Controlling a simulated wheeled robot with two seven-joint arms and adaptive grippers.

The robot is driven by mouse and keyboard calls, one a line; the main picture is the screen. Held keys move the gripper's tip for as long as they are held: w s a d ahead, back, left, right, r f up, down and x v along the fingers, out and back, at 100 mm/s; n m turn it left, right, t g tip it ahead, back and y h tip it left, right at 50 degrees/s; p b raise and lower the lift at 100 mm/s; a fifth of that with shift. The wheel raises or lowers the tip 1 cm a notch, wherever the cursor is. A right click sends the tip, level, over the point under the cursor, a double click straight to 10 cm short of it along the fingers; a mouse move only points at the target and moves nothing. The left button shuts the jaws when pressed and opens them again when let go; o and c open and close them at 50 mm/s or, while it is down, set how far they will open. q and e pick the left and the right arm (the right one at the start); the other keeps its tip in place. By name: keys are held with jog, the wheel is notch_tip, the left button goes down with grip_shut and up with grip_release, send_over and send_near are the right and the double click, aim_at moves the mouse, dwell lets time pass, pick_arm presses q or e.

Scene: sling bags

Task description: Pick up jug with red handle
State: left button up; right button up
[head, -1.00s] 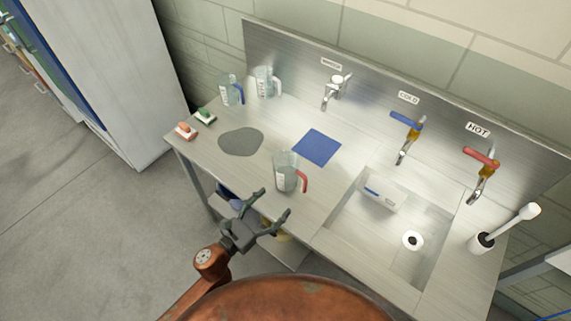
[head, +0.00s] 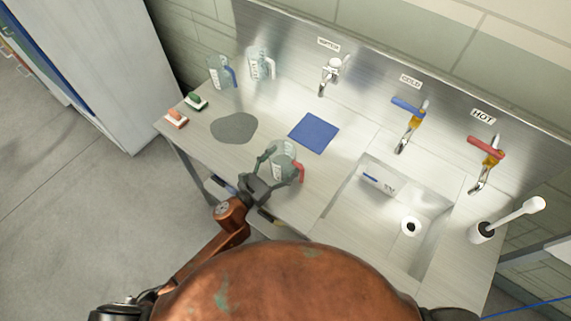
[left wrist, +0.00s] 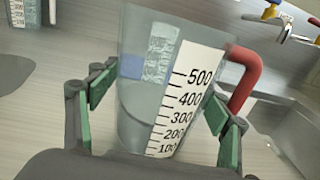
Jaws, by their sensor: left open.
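The clear jug with a red handle (head: 284,160) stands upright on the steel counter, left of the sink. My left gripper (head: 279,168) is open, with its fingers on either side of the jug's body. In the left wrist view the jug (left wrist: 165,85) fills the middle, with its white measuring scale facing the camera. The gripper (left wrist: 158,125) shows there with green pads left and right of the jug; whether they touch it I cannot tell. The red handle (left wrist: 245,78) is at the jug's right, beside the right finger. My right gripper is not in view.
A jug with a blue handle (head: 221,72) and one with a white handle (head: 261,64) stand at the back left. A blue mat (head: 314,133), a grey mat (head: 233,128) and two brushes lie on the counter. The sink (head: 440,245) is to the right, holding a white box (head: 378,180).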

aim_at(290, 155)
pick_arm(q)
jog(key=x, duration=0.4)
jog(key=shift+d, duration=0.15)
jog(key=c, duration=1.8)
jog(key=shift+c, duration=0.3)
